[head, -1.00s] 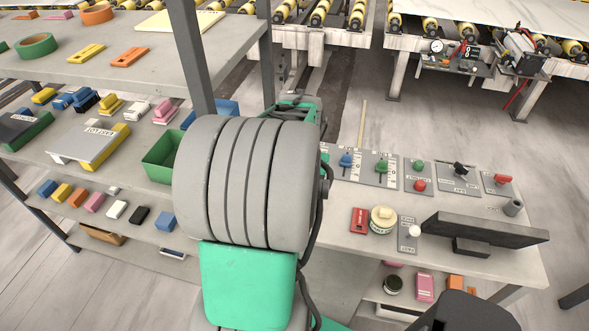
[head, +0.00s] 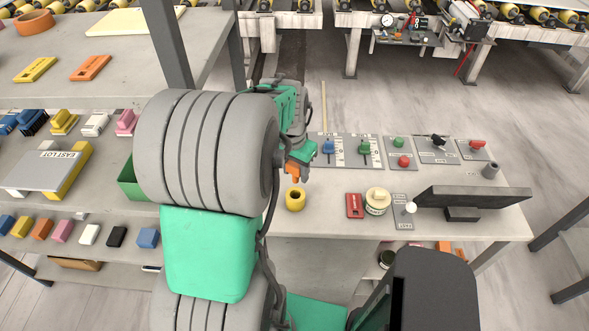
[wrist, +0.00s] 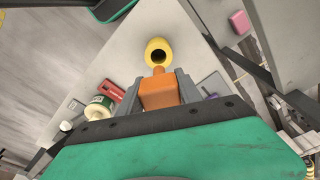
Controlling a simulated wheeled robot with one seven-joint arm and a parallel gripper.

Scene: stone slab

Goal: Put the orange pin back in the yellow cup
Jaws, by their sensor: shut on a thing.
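My gripper (head: 297,165) is shut on the orange pin (head: 293,169), which hangs below the fingers in the head view. In the wrist view the pin (wrist: 159,92) sits between the two grey fingers of my gripper (wrist: 158,90), its narrow tip pointing toward the cup. The yellow cup (head: 295,200) stands upright on the grey table, just below the pin in the head picture. The wrist view shows the cup (wrist: 157,52) with its dark, empty-looking opening, just beyond the pin tip. The pin appears apart from the cup; its height above it is hard to tell.
Right of the cup are a red card (head: 355,206), a cream tin (head: 377,201) and a switch plate with a white knob (head: 403,212). Control panels with coloured knobs line the back. A dark screen (head: 474,197) stands at the right. A green bin (head: 133,183) is at the left.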

